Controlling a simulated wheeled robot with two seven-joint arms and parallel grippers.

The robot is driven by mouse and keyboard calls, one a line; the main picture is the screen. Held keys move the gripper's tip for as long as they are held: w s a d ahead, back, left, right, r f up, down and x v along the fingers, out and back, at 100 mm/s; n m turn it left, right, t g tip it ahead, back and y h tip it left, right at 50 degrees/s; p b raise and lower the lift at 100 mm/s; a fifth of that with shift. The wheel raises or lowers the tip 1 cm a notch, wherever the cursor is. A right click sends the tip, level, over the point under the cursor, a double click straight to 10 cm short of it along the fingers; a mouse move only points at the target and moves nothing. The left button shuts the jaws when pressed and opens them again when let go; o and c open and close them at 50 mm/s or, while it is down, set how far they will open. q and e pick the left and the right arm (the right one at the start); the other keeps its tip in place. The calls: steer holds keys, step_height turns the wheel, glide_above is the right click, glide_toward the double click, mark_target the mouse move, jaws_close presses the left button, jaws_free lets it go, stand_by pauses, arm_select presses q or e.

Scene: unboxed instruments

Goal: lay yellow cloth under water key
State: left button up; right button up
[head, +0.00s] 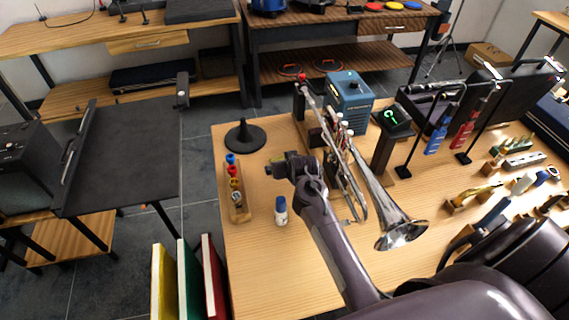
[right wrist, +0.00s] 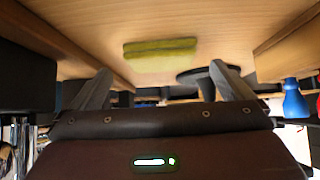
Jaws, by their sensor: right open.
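A flat yellow cloth (right wrist: 160,55) lies on the wooden tabletop, ahead of my right gripper's spread fingers in the right wrist view. In the head view only a sliver of it (head: 278,171) shows by the gripper. My right gripper (head: 268,165) is low over the table, open and empty; its fingers (right wrist: 158,85) stand apart with the cloth beyond them. The silver trumpet (head: 400,236) rests on a stand to the right of the gripper, bell towards the front. Its water key is too small to make out surely. My left gripper is out of view.
A black cone stand (head: 244,137) stands behind left, a rack with coloured pieces (head: 237,205) at the left edge, and a small white bottle with a blue cap (head: 281,211) in front of the gripper. A blue box (head: 350,95) stands behind the trumpet. The front-left tabletop is clear.

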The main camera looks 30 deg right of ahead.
steer(key=shift+x, duration=1.55)
steer(key=shift+a, duration=0.1)
steer(key=c, duration=1.1)
steer(key=shift+r, duration=0.15)
